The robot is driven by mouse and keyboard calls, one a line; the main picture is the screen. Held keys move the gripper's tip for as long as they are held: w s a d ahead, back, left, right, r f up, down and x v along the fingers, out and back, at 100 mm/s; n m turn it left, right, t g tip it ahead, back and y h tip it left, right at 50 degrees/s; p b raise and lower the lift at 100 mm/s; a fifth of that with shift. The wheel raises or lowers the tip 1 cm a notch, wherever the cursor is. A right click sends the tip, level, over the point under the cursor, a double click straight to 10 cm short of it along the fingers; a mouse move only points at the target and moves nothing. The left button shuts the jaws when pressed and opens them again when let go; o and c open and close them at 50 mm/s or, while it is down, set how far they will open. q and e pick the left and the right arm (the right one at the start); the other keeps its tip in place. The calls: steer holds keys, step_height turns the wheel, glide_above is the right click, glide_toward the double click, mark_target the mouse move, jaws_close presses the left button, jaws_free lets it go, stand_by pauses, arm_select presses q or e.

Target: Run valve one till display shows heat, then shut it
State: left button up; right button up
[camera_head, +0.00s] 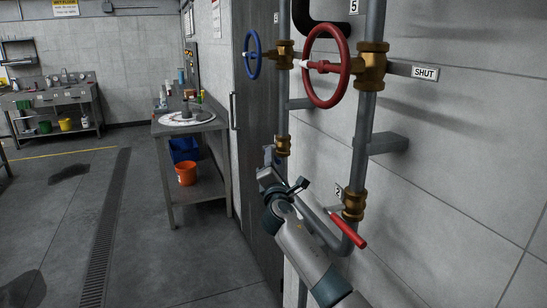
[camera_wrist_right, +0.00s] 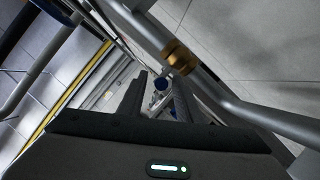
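A red handwheel (camera_head: 326,66) and a smaller blue handwheel (camera_head: 252,55) sit on brass valves on vertical pipes in the head view. A red lever (camera_head: 348,230) is on a lower brass valve (camera_head: 354,205) beside a tag that seems to read 2. No tag reading 1 is legible. My right gripper (camera_head: 270,173) is low at the pipes, below both handwheels. In the wrist view its two fingers (camera_wrist_right: 158,95) stand apart, with a small blue round thing (camera_wrist_right: 161,84) showing between them, apparently beyond. A small panel with an orange readout (camera_head: 188,52) is on the far wall; its text is unreadable.
A brass fitting (camera_wrist_right: 178,58) on a pipe lies close to the right gripper. A metal table (camera_head: 190,126) stands left of the pipes, with an orange bucket (camera_head: 186,173) below. Open floor lies left.

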steer(key=shift+w+r, duration=0.15)
steer(key=shift+w, duration=0.55)
steer(key=shift+c, duration=0.4)
jaws_close()
